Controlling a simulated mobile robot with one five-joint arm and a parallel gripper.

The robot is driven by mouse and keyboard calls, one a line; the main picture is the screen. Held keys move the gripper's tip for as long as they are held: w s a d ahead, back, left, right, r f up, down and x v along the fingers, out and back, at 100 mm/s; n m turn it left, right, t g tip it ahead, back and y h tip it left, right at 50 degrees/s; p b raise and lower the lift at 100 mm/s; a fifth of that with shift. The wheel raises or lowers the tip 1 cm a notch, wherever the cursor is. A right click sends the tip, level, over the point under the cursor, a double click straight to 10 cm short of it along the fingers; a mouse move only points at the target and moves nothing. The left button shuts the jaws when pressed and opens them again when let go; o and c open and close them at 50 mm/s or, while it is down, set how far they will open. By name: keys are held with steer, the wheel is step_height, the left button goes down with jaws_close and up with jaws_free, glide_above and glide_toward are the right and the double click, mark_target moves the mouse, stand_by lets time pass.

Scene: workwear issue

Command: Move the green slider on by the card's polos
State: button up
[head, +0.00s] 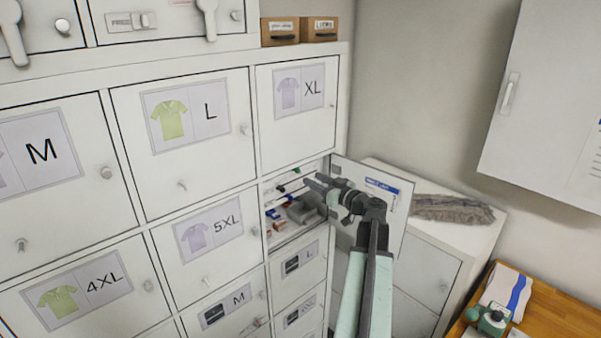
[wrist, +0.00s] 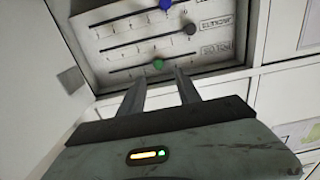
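The green slider (wrist: 158,64) is a round knob on the lowest slot of a pale panel (wrist: 120,58) in the wrist view. My gripper (wrist: 159,77) is open, its two fingertips just short of the green knob, one to each side; I cannot tell whether they touch it. In the head view my gripper (head: 309,183) reaches into the open compartment, its tips hard to make out. A white card with a blue band (head: 382,187) is on the open door; its writing is too small to read. Doors with green polo pictures are L (head: 170,118) and 4XL (head: 60,300).
A blue knob (wrist: 165,4) and a dark grey knob (wrist: 190,28) sit on higher slots. Small coloured items and a grey box (head: 302,212) lie in the compartment. The open door (head: 400,225) stands right of my gripper. A wooden table (head: 550,310) is at the lower right.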

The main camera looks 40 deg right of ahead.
mark_target(299, 171)
steer(key=w, duration=0.7)
steer(key=shift+w+d, duration=0.15)
steer(key=shift+d, duration=0.2)
jaws_close()
stand_by(1.0)
